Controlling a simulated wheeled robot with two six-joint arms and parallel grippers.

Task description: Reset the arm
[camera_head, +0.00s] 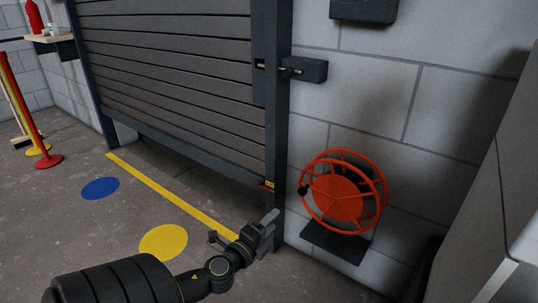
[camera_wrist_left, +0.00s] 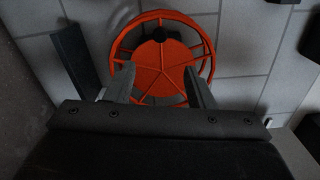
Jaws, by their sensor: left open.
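My left arm comes in from the bottom left of the head view. My left gripper (camera_head: 270,222) is open and empty, low in front of the dark post at the shutter's right edge. In the left wrist view its two fingers (camera_wrist_left: 158,84) stand apart, with the orange reel behind them and nothing between them. The orange reel (camera_head: 340,196) is mounted low on the block wall, to the right of the gripper; it also shows in the left wrist view (camera_wrist_left: 160,60). My right gripper is in neither view.
A slatted shutter (camera_head: 175,75) fills the middle. Its dark post (camera_head: 277,120) carries a latch box (camera_head: 304,69). A yellow floor line (camera_head: 175,195), a blue disc (camera_head: 100,188) and a yellow disc (camera_head: 163,242) mark the floor. A red post (camera_head: 33,130) stands far left.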

